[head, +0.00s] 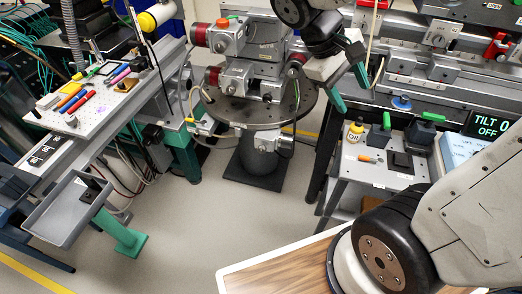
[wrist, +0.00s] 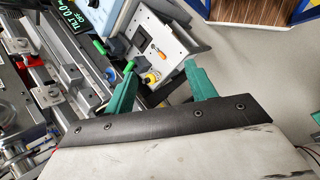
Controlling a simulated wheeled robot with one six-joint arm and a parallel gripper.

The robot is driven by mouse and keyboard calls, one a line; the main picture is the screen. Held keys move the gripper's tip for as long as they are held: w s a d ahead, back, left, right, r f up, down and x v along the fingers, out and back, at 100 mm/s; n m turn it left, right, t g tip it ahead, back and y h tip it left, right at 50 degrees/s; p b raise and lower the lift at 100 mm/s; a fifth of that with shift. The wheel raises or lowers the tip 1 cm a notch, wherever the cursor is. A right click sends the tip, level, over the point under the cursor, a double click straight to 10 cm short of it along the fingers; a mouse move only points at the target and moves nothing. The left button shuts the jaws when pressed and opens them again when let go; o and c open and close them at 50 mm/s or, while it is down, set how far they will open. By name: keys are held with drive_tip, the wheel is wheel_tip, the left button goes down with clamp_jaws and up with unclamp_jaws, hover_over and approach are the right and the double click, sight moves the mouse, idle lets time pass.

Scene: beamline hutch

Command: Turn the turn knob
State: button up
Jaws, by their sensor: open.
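A small blue knob (head: 402,102) sits on the front of the grey bench at the right in the head view, and it looks like the turn knob. What seems to be the same blue knob (wrist: 110,73) shows in the wrist view, just left of the left fingertip. I cannot tell which way it is turned. My gripper (head: 350,92) hangs left of the knob in the head view, apart from it. Its teal fingers (wrist: 160,68) are spread wide with nothing held between them.
A tilt display (head: 490,123) stands at the right. The stage (head: 252,62) with red knobs stands left of my gripper. The middle floor is clear.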

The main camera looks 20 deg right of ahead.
drive_tip(key=w+f+n+h, duration=0.4)
drive_tip(key=w+f+h, duration=0.25)
drive_tip(key=w, duration=0.45)
drive_tip(key=n+t+h, duration=0.4)
drive_tip(key=n+t, duration=0.7)
drive_tip(key=n, duration=0.1)
hover_over(261, 151)
drive_tip(key=s+d, duration=0.2)
drive_tip(key=s, duration=0.2)
wheel_tip(261, 151, down, 24)
drive_tip(key=s+a+f+n+t+y, duration=0.1)
drive_tip(key=a+f+n+t+y, duration=0.25)
drive_tip(key=f, duration=0.55)
drive_tip(key=s+a+f+n+t+y, duration=0.1)
drive_tip(key=a+f+n+t+y, duration=0.2)
drive_tip(key=f, duration=0.6)
drive_tip(key=shift+n, duration=0.55)
drive_tip(key=x, duration=0.8)
drive_tip(key=shift+s+d+r, duration=0.1)
drive_tip(key=shift+s+r, duration=0.05)
drive_tip(key=c, duration=1)
